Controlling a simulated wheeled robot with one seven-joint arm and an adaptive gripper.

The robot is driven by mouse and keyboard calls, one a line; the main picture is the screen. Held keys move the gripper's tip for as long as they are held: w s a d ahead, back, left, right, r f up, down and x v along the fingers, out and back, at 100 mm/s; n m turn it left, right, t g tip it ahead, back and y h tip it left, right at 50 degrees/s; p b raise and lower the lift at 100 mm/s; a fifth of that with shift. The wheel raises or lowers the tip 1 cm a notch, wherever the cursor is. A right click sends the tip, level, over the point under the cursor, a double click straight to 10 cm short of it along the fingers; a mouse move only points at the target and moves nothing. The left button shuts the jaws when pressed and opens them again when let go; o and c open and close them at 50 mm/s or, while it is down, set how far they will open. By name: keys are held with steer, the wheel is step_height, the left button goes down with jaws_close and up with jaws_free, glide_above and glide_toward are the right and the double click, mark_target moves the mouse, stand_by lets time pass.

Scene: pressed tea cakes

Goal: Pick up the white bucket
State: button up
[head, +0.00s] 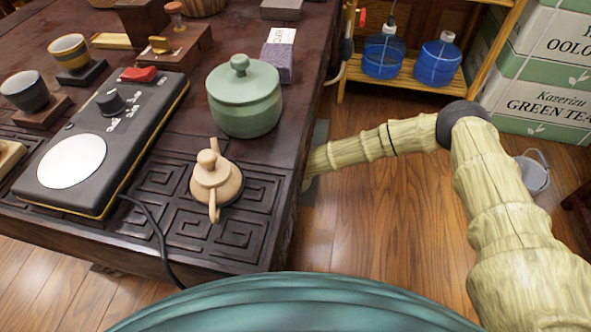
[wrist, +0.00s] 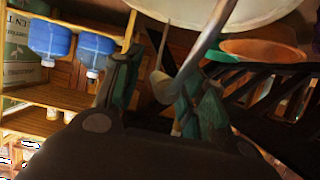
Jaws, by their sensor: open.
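A small grey-white bucket (head: 534,178) with a thin arched handle stands on the floor at the right of the head view, partly behind my arm. In the wrist view, which is roughly upside down, a large pale rounded object (wrist: 225,8) is cut off at the top. A curved pale strip like a bucket handle (wrist: 199,48) comes from it, near and partly between the fingers. I cannot tell whether this is the same bucket. My gripper (wrist: 157,76) is open; I cannot tell whether the strip touches it. In the head view the table's edge hides most of my gripper.
The dark carved tea table (head: 262,222) fills the left, with a green lidded pot (head: 244,105) and a small teapot (head: 215,182) near its right edge. A wooden shelf (head: 410,83) with blue bottles (head: 384,58) and tea boxes (head: 548,95) stand behind. Floor is clear between.

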steer(key=shift+c, duration=0.5)
jaws_close()
steer(key=shift+w+r, duration=0.1)
steer(key=shift+r, duration=0.05)
steer(key=shift+r, duration=0.25)
